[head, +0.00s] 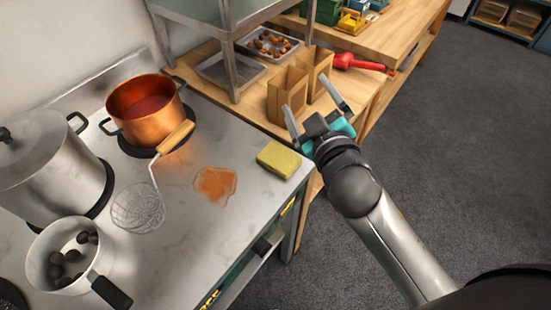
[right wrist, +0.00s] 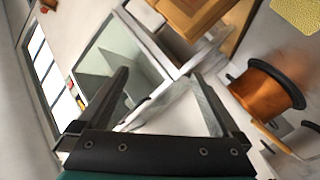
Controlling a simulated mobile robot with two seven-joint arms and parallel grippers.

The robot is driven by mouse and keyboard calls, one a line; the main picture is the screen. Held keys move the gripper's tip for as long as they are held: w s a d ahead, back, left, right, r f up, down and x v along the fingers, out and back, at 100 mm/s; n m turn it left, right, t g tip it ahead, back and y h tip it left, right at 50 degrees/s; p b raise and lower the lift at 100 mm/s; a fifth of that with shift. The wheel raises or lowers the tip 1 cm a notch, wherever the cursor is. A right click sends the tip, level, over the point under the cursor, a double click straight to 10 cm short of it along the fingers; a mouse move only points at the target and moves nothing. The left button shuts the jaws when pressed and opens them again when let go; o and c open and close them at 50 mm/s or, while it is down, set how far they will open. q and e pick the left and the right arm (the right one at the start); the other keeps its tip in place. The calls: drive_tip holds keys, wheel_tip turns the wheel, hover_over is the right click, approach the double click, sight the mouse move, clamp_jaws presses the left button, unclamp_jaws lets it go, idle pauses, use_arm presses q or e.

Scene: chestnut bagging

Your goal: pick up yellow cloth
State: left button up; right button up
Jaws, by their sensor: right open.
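The yellow cloth (head: 279,160) lies as a thick folded block on the stove counter, close to its right edge. A yellow speckled patch that looks like the cloth (right wrist: 298,12) shows at the top right corner of the right wrist view. My right gripper (head: 304,91) is open and empty, past the cloth to the upper right, near the paper bags. Its two spread fingers also show in the right wrist view (right wrist: 160,73) with nothing between them. My left gripper is not in view.
An orange spill (head: 215,184) lies left of the cloth, with a wire skimmer (head: 138,207) beyond it. A copper pot (head: 147,112), a steel pot (head: 48,178) and a pan of chestnuts (head: 70,262) stand further left. Paper bags (head: 287,96) stand on the wooden table.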

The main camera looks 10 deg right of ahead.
drive_tip(key=w+a+r+n+t+y, duration=0.1)
drive_tip(key=a+r+n+t+y, duration=0.4)
drive_tip(key=r, duration=0.4)
drive_tip(key=s+a+r+n+g+y, duration=0.2)
drive_tip(key=s+a+n+g+y, duration=0.35)
drive_tip(key=n, duration=0.65)
drive_tip(key=s+a+r+n+g+y, duration=0.2)
drive_tip(key=a+r+n+g+y, duration=0.1)
drive_tip(key=a+n+g+y, duration=0.65)
drive_tip(key=n+g+h, duration=0.3)
drive_tip(key=n+h, duration=0.6)
drive_tip(key=h, duration=0.8)
approach(279, 157)
drive_tip(key=shift+b+x, duration=0.5)
drive_tip(key=shift+x, duration=0.75)
drive_tip(key=shift+b+x, duration=0.35)
drive_tip(key=shift+x, duration=2.7)
